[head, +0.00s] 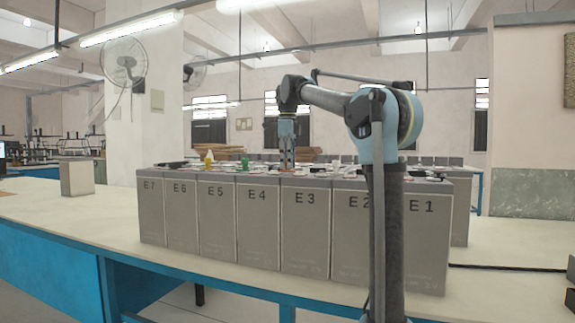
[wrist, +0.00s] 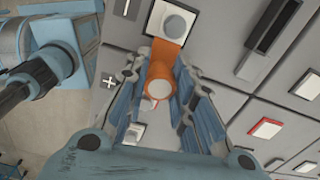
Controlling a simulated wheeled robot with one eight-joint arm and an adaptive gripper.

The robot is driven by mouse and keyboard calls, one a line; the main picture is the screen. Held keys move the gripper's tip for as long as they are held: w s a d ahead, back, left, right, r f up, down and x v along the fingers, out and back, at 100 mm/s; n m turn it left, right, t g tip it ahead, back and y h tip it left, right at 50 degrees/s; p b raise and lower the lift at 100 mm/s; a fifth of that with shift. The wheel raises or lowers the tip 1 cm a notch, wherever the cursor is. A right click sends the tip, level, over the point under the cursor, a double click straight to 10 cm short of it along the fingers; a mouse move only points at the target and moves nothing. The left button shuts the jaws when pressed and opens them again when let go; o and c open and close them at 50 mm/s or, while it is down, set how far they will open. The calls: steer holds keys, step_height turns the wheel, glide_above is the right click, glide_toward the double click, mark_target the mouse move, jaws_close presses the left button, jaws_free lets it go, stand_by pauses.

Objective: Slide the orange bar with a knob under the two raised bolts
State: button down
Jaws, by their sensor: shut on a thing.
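My gripper (wrist: 166,72) is shut on the knob, one finger on each side. The bar's far end meets a grey round bolt (wrist: 174,24) on a pale square pad; whether it lies under the bolt head is unclear. A second pale terminal (wrist: 135,133) lies on the near side, partly hidden by my left finger. In the head view my gripper (head: 287,165) points down at the battery tops near E3 and E4; the bar is barely visible there.
Grey batteries labelled E1 to E7 (head: 258,235) stand in a row on the bench (head: 60,213). Yellow (head: 209,159) and green (head: 245,163) items stand on top, left of my gripper. Dark strips (wrist: 268,38) and a red-rimmed pad (wrist: 266,128) lie to the right.

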steer(key=shift+f, duration=0.1)
steer(key=c, duration=1.3)
jaws_free()
step_height(320, 180, up, 12)
steer(key=shift+w, duration=0.1)
